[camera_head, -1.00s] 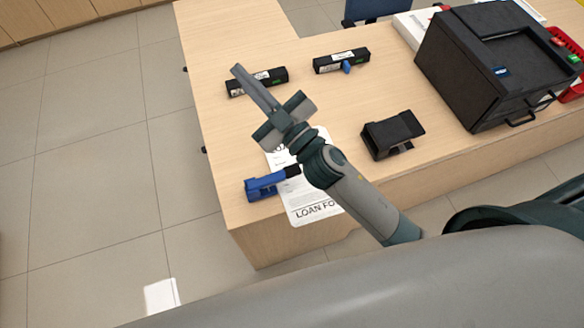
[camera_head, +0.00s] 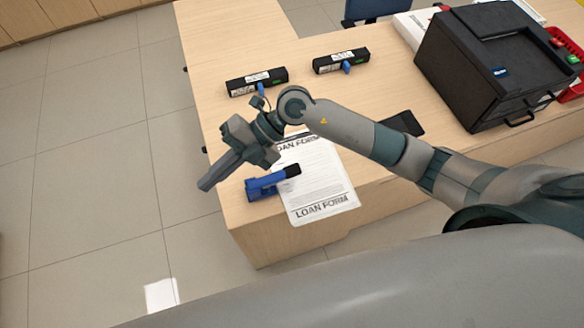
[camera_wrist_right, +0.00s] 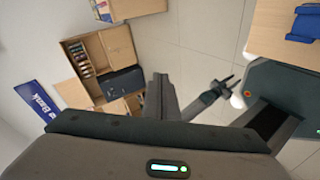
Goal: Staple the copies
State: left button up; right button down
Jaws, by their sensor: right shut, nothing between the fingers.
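The blue stapler (camera_head: 262,188) lies on the near left corner of the counter. Its dark end reaches over the left edge of the loan form sheets (camera_head: 322,185), which lie flat near the front edge; whether they are stapled I cannot tell. My right gripper (camera_head: 206,184) is shut and empty, above and to the left of the stapler, apart from it. In the right wrist view the right fingers (camera_wrist_right: 161,92) are together, and the stapler (camera_wrist_right: 302,24) shows at the upper right. A small dark pronged shape there may be my left gripper (camera_wrist_right: 229,82).
Two black label-bearing devices with blue knobs (camera_head: 257,80) (camera_head: 341,60) stand farther back. A black holder (camera_head: 404,123) is partly behind my arm. A big black machine (camera_head: 497,62) and a red tray (camera_head: 566,45) fill the right. The counter's left edge is close to the stapler.

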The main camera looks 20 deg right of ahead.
jog(key=w+d+f+h, duration=0.4)
jog(key=d+f+h, duration=0.3)
jog(key=d, duration=0.3)
jog(key=m+t+h, duration=0.1)
jog(key=m+h, duration=0.1)
jog(key=h, duration=0.3)
send_over(292, 167)
jog(key=shift+w+d+f, duration=0.15)
jog(key=shift+w+f, duration=0.2)
jog(key=shift+f, duration=0.05)
jog(key=shift+f+y, duration=0.1)
jog(key=shift+y, duration=0.2)
jog(key=shift+s+f+b, duration=0.2)
jog(key=shift+f+b, duration=0.85)
jog(key=shift+f, duration=0.65)
jog(key=shift+s+f+b, duration=0.15)
jog(key=shift+f+b, duration=0.85)
jog(key=shift+f, duration=0.7)
jog(key=shift+f+b, duration=1.75)
jog(key=shift+f, duration=0.5)
jog(key=shift+s, duration=0.1)
